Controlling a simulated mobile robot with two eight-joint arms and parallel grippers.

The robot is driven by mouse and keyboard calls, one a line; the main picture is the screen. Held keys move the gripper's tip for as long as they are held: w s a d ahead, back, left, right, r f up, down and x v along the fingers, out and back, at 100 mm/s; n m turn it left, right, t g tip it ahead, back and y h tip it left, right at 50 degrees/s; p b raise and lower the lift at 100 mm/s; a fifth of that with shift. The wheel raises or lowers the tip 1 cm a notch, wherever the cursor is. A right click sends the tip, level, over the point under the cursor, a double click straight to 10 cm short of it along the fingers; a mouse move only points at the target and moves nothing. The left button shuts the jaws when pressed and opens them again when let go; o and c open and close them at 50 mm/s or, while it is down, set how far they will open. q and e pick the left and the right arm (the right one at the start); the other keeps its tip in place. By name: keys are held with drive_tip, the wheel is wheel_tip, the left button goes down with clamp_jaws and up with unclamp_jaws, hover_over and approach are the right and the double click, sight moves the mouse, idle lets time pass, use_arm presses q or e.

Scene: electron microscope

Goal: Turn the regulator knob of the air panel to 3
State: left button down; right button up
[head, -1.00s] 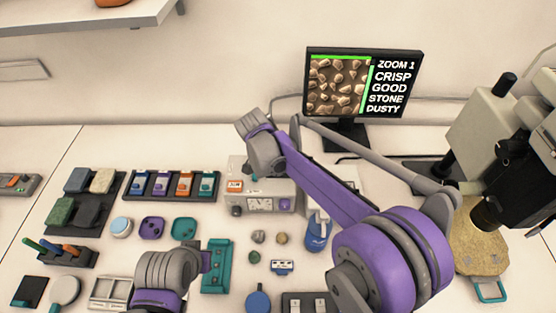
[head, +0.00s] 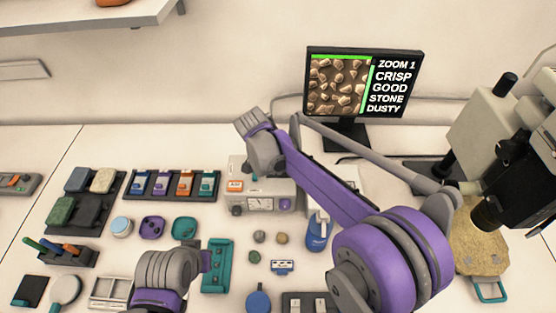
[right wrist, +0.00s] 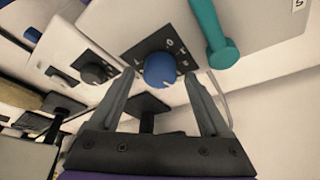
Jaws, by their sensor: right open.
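The air panel (head: 285,190) is a pale box with a gauge and an orange label, behind my right arm in the head view. In the right wrist view the blue regulator knob (right wrist: 159,70) sits on a black dial plate (right wrist: 133,56) with white marks too small to read surely. My right gripper (right wrist: 160,76) is open, with its fingers on either side of the knob in the picture; contact cannot be told. In the head view the knob is hidden by my right wrist. My left gripper (head: 165,270) is low at the left; its fingers are hidden.
A teal handle (right wrist: 214,35) sticks out close to the blue knob. A dark knob (right wrist: 97,73) is on a white face to the left.

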use_arm(q)
drive_tip(key=shift+r, duration=0.25)
use_arm(e)
drive_tip(key=v, duration=1)
drive_tip(key=shift+r, duration=0.25)
drive_tip(key=shift+s+f, duration=0.1)
drive_tip(key=shift+s, duration=0.05)
